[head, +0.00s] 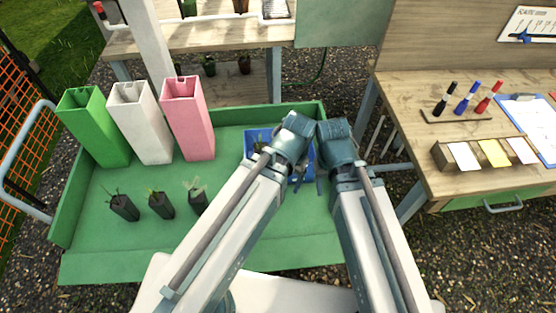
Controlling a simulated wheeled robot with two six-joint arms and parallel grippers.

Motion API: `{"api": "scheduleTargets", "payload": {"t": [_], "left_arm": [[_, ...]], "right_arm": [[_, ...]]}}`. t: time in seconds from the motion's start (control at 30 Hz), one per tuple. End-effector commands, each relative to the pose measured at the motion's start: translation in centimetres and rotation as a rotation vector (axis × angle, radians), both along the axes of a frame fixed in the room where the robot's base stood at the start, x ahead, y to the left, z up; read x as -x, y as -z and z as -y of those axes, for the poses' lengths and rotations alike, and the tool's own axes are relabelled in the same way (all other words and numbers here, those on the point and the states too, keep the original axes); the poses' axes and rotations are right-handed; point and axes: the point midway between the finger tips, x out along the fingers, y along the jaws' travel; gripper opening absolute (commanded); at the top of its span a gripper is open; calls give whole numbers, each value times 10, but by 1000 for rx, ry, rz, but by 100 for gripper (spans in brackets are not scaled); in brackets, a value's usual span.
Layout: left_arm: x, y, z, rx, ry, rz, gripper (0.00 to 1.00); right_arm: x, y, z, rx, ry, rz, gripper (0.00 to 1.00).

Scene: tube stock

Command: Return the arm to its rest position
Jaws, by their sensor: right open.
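My right arm (371,233) comes in from the bottom right and is bent near the blue crate (249,134). My right gripper (308,184) is small and partly hidden beside the arms; it is open, with nothing seen between its fingers. My left arm (226,233) comes in from the bottom left and bends over the crate, close beside the right arm. My left gripper is hidden behind its own arm. The arms cover most of the crate and its contents.
A green tray cart (130,262) holds the crate, a green tube (95,125), a white tube (141,125), a pink tube (188,120) and three dark seedling plugs (161,206). A wooden bench (400,105) with markers and card boxes stands right. Another bench (200,38) stands behind.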

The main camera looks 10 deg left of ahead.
Motion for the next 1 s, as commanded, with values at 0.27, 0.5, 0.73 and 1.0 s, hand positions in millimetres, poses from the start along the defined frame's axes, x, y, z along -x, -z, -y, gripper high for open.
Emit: {"api": "scheduleTargets", "payload": {"t": [0.27, 0.5, 0.73, 1.0], "left_arm": [[0, -1, 1, -1, 4, 0, 74], [0, -30, 0, 0, 2, 0, 74], [0, -80, 0, 0, 1, 0, 74], [0, -81, 0, 0, 1, 0, 74]], "right_arm": [[0, -1, 0, 0, 0, 0, 50], [0, -30, 0, 0, 0, 0, 50], [0, -80, 0, 0, 0, 0, 50], [0, -81, 0, 0, 0, 0, 50]]}}
